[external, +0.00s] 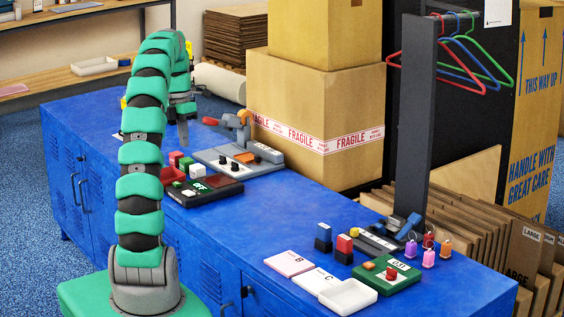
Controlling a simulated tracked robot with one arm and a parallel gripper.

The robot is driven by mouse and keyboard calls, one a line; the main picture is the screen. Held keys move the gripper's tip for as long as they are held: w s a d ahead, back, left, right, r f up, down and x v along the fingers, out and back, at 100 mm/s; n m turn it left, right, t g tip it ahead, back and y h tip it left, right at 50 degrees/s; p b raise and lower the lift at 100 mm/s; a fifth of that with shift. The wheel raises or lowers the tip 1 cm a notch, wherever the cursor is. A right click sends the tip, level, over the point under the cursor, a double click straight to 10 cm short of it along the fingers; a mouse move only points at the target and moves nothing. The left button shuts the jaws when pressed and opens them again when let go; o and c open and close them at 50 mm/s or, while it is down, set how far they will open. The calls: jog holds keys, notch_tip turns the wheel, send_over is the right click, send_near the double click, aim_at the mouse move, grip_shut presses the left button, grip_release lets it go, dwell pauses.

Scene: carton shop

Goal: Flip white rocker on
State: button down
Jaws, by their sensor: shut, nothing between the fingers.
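My gripper (183,142) hangs at the end of the green and black arm, pointing down over the far left part of the blue bench, with its fingers shut and empty. It is above and behind a dark control box (229,190) with a green label, and appears apart from it. A small white piece (188,193) shows at the box's left side and a white block (196,171) stands at its back edge. I cannot tell which is the white rocker, or how it is tilted.
Red and green blocks (186,163) stand close by the box. A grey fixture (270,166) with black knobs and an orange-handled clamp (243,118) is behind it. A dark post (410,120) rises at right.

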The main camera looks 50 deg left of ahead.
aim_at(191, 193)
dwell(0.4)
jog(key=f+b, duration=0.1)
jog(key=f, duration=0.3)
jog(key=d+f+b, duration=0.1)
jog(key=f+b, duration=0.1)
jog(key=f, duration=0.3)
jog(key=d+f+b, duration=0.1)
jog(key=f, duration=0.3)
jog(key=shift+f, duration=0.35)
jog(key=shift+d+f, duration=0.15)
